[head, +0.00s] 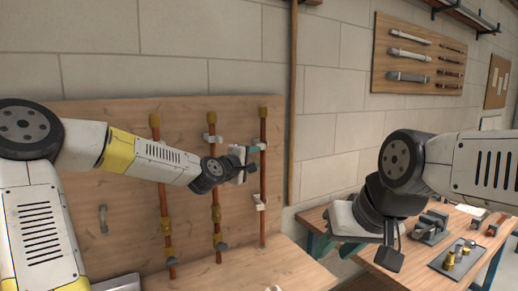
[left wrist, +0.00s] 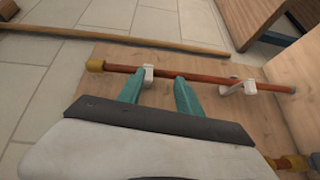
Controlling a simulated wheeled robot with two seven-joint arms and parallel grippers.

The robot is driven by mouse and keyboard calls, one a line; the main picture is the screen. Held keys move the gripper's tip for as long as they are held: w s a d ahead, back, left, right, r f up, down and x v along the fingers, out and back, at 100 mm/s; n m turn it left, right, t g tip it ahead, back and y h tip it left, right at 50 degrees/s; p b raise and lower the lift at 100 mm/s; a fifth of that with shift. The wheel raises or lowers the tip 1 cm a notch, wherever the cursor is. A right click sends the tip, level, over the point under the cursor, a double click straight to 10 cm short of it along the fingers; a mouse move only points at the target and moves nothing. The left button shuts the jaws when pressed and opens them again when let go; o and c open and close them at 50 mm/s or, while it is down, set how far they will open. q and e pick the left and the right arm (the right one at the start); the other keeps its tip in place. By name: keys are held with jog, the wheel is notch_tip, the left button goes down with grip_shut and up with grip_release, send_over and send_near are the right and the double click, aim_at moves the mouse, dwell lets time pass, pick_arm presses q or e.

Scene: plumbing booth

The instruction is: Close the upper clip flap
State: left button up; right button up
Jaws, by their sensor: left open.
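The right-hand copper pipe (head: 263,180) stands upright on the wooden board, with a brass cap on top. In the left wrist view this pipe (left wrist: 205,78) runs across the picture. Its white upper clip (left wrist: 148,74) is at the pipe, just right of the left fingertip; whether its flap is open or shut is unclear. A white lower clip (head: 259,202) sits further down the pipe; it also shows in the left wrist view (left wrist: 237,87). My left gripper (left wrist: 158,84) is open, its teal fingers close to the pipe near the upper clip. My right gripper (head: 388,250) hangs over the workbench, its fingers unclear.
Two more copper pipes (head: 217,185) with brass fittings stand left on the board (head: 88,130). A workbench (head: 312,218) at right bears tools, a dark tray and brass parts. A tool panel (head: 425,35) hangs on the block wall.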

pick_arm(q)
jog(key=shift+n+t, duration=0.5)
jog(key=shift+n, duration=0.2)
jog(key=w, duration=0.2)
jog(key=w+d+r, duration=0.1)
jog(key=w, duration=0.5)
jog(key=shift+d+r, duration=0.35)
jog(key=shift+r, duration=0.05)
jog(key=shift+c, duration=0.2)
grip_shut()
